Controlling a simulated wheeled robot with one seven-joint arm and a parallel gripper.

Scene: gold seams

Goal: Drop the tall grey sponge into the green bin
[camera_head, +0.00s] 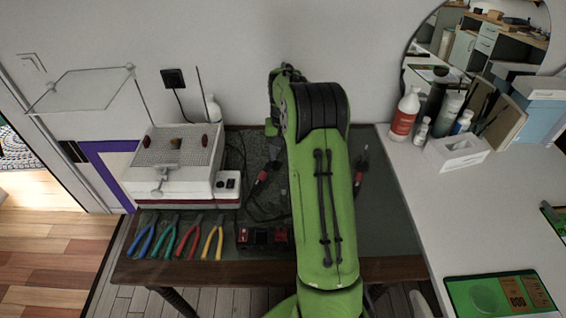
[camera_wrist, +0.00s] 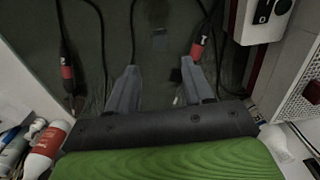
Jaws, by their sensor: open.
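I cannot make out a tall grey sponge or a green bin in either view. My gripper (camera_wrist: 158,88) shows in the wrist view with its two grey fingers apart, pointing down over the dark green bench top (camera_wrist: 150,50). No held object shows between the fingers. A small dark patch beside the right finger is too unclear to name. In the head view my green arm reaches over the bench (camera_head: 385,235) and hides its middle; the gripper there is mostly hidden.
A white box machine (camera_head: 170,185) stands at the bench's left. Pliers (camera_head: 188,237) lie in front. Red-tipped cables (camera_head: 262,178) lie on the bench. Bottles (camera_head: 404,115) and a white holder (camera_head: 457,153) stand on the white table (camera_head: 425,220) at right, with a green board (camera_head: 500,295).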

